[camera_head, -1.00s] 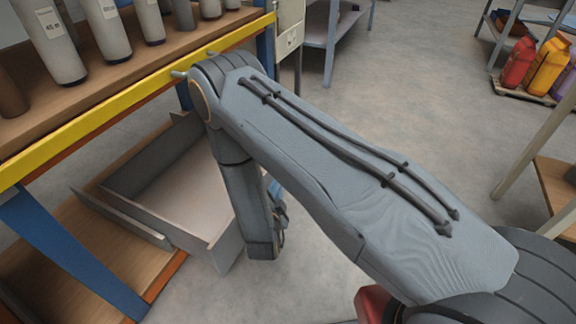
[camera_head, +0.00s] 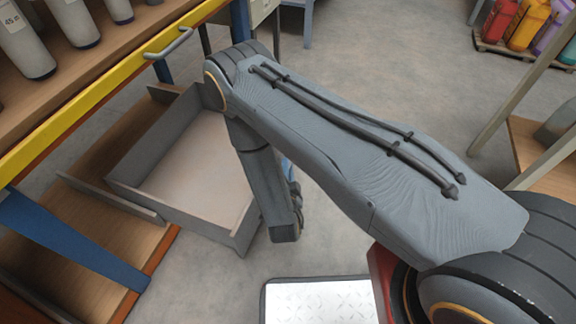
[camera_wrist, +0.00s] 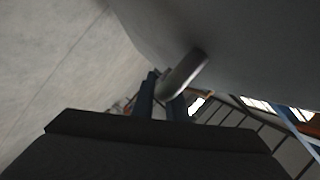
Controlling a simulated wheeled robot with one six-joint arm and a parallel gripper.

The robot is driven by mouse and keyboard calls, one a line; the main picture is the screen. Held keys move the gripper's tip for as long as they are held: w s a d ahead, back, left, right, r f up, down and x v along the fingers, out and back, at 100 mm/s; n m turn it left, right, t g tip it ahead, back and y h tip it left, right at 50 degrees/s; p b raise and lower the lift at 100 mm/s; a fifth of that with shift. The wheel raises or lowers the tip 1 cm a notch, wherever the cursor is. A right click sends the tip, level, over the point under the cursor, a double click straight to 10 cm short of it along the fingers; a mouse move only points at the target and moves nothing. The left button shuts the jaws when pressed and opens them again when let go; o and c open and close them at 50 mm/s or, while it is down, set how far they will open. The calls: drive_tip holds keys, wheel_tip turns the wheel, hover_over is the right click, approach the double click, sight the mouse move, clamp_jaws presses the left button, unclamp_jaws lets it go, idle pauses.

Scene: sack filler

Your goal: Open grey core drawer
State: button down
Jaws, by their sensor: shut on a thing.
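The grey drawer (camera_head: 172,218) is pulled well out from the lower wooden shelf in the head view; its pale inside looks empty. My gripper is mostly hidden behind my own arm there, at the drawer's front; only a bit of blue shows. In the wrist view, the two blue fingers of my gripper (camera_wrist: 165,88) are shut on a rounded grey handle (camera_wrist: 187,71). The grey drawer front (camera_wrist: 245,45) fills the upper right of that view. The handle is not visible in the head view.
A yellow shelf beam (camera_head: 108,88) with a grey bar handle (camera_head: 168,44) runs above the drawer. Blue posts (camera_head: 75,245) stand beside it. Grey cylinders (camera_head: 25,50) stand on the upper shelf. Coloured containers (camera_head: 527,30) sit at the far right. Concrete floor lies open beyond the drawer.

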drive_tip(key=c, duration=1.8)
unclamp_jaws()
drive_tip(key=shift+o, duration=0.2)
drive_tip(key=p+v, duration=0.2)
drive_tip(key=v, duration=0.5)
drive_tip(key=shift+s, duration=0.4)
drive_tip(key=shift+s+r, duration=0.1)
drive_tip(key=shift+r, duration=0.05)
